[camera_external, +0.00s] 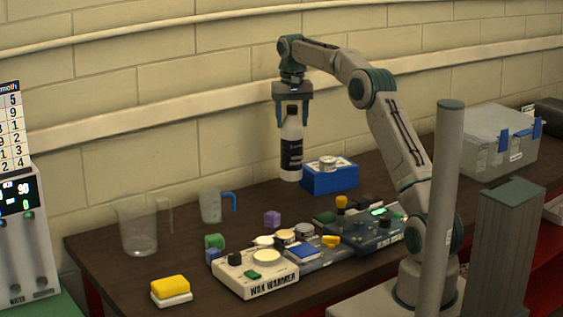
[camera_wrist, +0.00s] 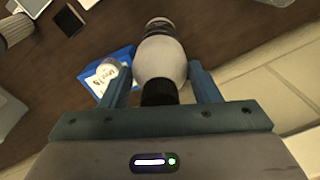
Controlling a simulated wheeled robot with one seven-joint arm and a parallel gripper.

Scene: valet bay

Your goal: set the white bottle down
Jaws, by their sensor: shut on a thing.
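The white bottle (camera_external: 291,150) has a dark cap and a black label, and it hangs upright in the air above the table. My gripper (camera_external: 292,117) points down and is shut on the bottle near its cap and shoulder. In the wrist view the bottle (camera_wrist: 163,62) lies between the two fingers of my gripper (camera_wrist: 168,88). The bottle's base looks clear of the wooden table (camera_external: 255,195) in the external view, just left of a blue box. The height of the gap cannot be judged exactly.
The blue box (camera_external: 330,178) bears a small white jar (camera_external: 327,163). A wax warmer (camera_external: 257,272) and other devices crowd the front. A clear beaker (camera_external: 138,228), a blue-handled cup (camera_external: 211,206) and a yellow sponge (camera_external: 170,286) stand left. A clear bin (camera_external: 495,140) stands right.

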